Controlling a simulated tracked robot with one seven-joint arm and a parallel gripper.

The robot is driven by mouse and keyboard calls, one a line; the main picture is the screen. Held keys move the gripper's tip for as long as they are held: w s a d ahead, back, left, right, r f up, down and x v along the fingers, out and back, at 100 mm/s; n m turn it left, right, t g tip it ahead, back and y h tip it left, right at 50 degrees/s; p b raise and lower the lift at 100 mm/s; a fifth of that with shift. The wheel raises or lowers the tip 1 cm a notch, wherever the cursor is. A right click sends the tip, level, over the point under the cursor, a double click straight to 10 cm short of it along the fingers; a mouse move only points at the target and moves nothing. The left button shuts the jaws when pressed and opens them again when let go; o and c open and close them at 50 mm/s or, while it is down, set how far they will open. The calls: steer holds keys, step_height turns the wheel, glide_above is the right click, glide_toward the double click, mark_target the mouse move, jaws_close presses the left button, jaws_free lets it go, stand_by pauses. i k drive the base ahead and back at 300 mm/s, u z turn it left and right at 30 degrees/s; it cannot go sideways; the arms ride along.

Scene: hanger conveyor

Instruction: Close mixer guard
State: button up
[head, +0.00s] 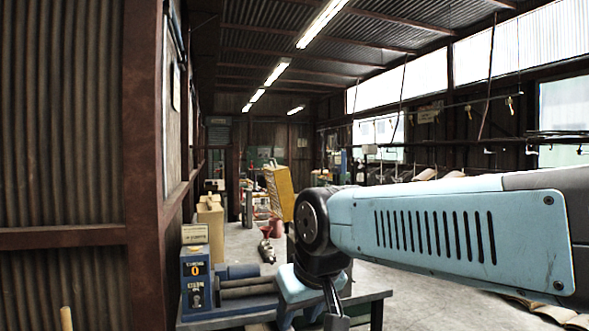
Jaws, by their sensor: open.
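A blue machine (196,278) with a small display panel reading 0 and horizontal grey rollers stands on a bench at the lower middle of the head view. A yellow panel (279,192), which may be the mixer guard, stands raised and slightly tilted above and behind the rollers. My arm partly covers the area beside it, so I cannot tell how it is hinged. My gripper (335,318) points down at the bottom edge, to the right of the rollers. It is open, with nothing visible between its fingers, and its tips are partly cut off.
The grey bench (352,301) extends under my gripper. A rust-coloured post (143,150) and corrugated wall close off the left. Cardboard boxes (210,218) stand behind the machine. Open concrete floor (240,240) runs toward the back, and sacks (545,306) lie at lower right.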

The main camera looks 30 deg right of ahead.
mark_target(281, 191)
steer(key=z, duration=0.6)
steer(key=i, duration=1.75)
steer(key=z, duration=0.1)
steer(key=k, duration=0.7)
steer(key=u, duration=0.35)
steer(key=i, duration=0.2)
steer(key=u, duration=0.1)
